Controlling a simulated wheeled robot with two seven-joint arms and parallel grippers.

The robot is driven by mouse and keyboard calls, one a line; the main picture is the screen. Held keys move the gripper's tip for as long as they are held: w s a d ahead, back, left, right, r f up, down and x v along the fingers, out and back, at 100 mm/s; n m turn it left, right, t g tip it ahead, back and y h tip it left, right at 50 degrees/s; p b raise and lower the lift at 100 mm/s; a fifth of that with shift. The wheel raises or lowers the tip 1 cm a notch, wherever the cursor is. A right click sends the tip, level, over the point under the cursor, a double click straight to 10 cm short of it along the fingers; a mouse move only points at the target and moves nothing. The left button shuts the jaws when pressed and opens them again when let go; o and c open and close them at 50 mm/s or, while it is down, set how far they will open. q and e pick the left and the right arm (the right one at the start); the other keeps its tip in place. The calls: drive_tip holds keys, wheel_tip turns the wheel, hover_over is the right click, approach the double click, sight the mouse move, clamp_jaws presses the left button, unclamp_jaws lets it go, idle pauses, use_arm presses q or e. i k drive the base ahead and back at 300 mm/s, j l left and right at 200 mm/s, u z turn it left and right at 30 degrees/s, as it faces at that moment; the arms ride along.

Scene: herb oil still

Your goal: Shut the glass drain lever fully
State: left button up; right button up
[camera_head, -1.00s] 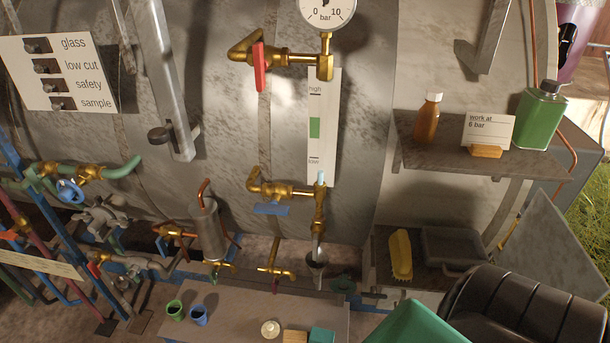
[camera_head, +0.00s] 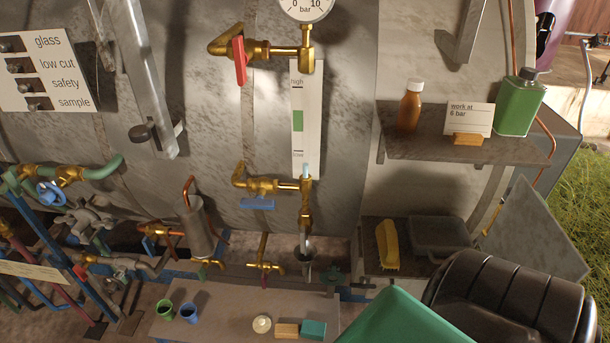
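The gauge glass stands before a white high/low plate (camera_head: 311,120) with a green band. Its upper brass valve has an upright red lever (camera_head: 239,61); its lower one has a level blue lever (camera_head: 257,204). A small brass cock (camera_head: 263,266) sits left of the funnel. I cannot tell which handle is the glass drain lever, or whether it is open or shut. Neither gripper is in view.
A white label board (camera_head: 45,72) lists glass, low cut, safety and sample. A low bench (camera_head: 230,310) holds green and blue cups. A shelf (camera_head: 465,150) carries bottles and a card. A black ribbed seat-like object (camera_head: 515,300) and a green panel (camera_head: 400,322) block the lower right.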

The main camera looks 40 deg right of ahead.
sight(304, 235)
drive_tip(key=z, duration=1.35)
